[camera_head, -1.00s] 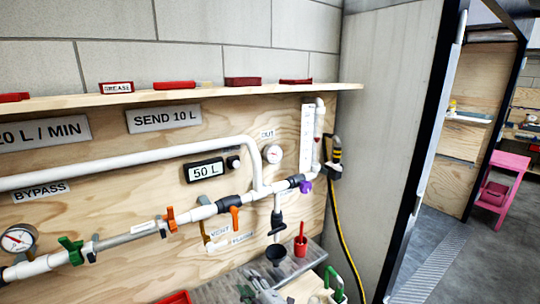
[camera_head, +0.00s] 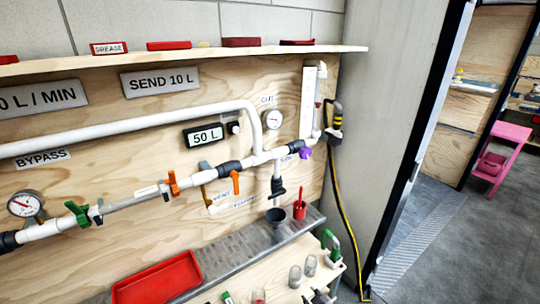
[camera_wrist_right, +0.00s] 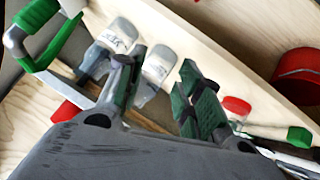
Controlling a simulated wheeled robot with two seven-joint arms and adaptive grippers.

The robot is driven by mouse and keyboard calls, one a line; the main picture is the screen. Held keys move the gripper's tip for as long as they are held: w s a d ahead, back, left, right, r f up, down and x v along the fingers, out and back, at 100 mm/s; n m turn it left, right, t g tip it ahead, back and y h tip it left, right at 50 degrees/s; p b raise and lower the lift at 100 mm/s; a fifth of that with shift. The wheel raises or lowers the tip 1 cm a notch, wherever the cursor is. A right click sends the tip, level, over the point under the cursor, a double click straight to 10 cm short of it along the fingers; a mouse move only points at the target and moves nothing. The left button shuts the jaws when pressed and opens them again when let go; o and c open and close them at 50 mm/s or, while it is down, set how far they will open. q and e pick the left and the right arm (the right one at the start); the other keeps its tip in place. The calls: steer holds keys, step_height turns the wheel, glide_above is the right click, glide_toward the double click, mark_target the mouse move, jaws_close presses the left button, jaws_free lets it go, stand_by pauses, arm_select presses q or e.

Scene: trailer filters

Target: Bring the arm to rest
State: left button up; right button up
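My right gripper (camera_wrist_right: 160,95) shows in the right wrist view, with its two dark fingers spread apart and nothing seen between them. It is over a light wooden surface (camera_wrist_right: 225,45) with small tools and containers on it. I cannot clearly make out my right gripper in the head view. My left gripper is in neither current view.
A green-handled tool (camera_wrist_right: 40,35) and two grey-topped containers (camera_wrist_right: 105,45) (camera_wrist_right: 158,65) are close to the fingers. In the head view, a red tray (camera_head: 158,280) lies below the white pipework (camera_head: 130,128). A pink stool (camera_head: 498,155) stands beyond the doorway.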

steer(key=s+d+f+m+g+h, duration=0.1)
steer(key=s+d+f+m+g, duration=0.1)
steer(key=s+d+f, duration=0.6)
steer(key=s+d+f+m+g+h, duration=0.25)
steer(key=s+d+f, duration=0.25)
steer(key=s+f, duration=0.75)
steer(key=s+f+g, duration=0.2)
steer(key=s, duration=1.1)
steer(key=s+f+m+g, duration=0.1)
steer(key=s+f+g, duration=0.1)
steer(key=s, duration=1.2)
steer(key=shift+s+f+y, duration=0.3)
steer(key=shift+f+y, duration=0.05)
steer(key=shift+f, duration=0.1)
steer(key=shift+d, duration=0.15)
